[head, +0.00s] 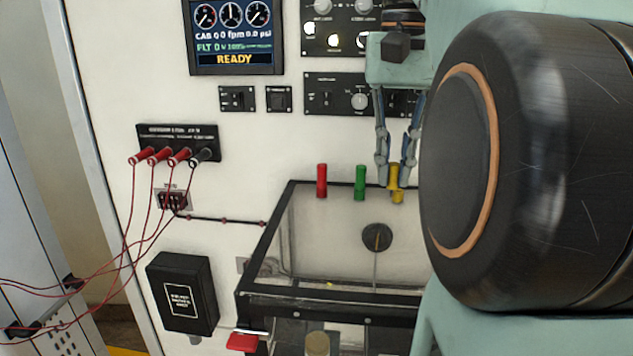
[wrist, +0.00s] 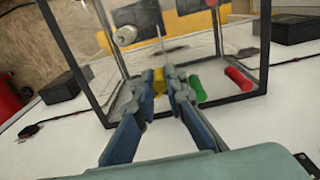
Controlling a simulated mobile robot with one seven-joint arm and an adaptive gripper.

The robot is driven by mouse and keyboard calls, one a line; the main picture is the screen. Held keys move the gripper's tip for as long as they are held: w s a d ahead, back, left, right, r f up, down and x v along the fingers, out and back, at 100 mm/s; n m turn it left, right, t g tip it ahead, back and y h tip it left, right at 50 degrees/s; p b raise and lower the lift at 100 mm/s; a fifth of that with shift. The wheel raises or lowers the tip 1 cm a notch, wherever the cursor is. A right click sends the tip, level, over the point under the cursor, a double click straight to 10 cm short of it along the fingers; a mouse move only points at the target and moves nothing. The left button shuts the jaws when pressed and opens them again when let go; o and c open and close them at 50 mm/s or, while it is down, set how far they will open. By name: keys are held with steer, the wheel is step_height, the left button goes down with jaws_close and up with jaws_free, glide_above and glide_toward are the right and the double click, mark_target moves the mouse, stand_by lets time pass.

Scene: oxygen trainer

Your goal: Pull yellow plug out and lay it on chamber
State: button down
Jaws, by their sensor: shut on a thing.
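The yellow plug (head: 397,196) is at the right end of a row of coloured plugs, by the back top edge of the chamber. My gripper (head: 393,180) reaches down from above and is shut on it. In the wrist view my gripper (wrist: 159,77) has its fingers on either side of the yellow plug (wrist: 159,86). I cannot tell whether the plug is still seated in the wall. The chamber is a clear box with a black frame (head: 340,299), and it also shows in the wrist view (wrist: 222,100). My arm hides its right part.
A red plug (head: 321,181) and a green plug (head: 360,183) stand just left of the yellow one. Red leads run from a black terminal strip (head: 178,140) at left. A black wall box (head: 183,293) hangs left of the chamber. The clear chamber top looks bare.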

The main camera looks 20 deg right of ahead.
steer(key=shift+s+a+b, duration=0.6)
steer(key=shift+s+a, duration=0.2)
steer(key=shift+a, duration=0.25)
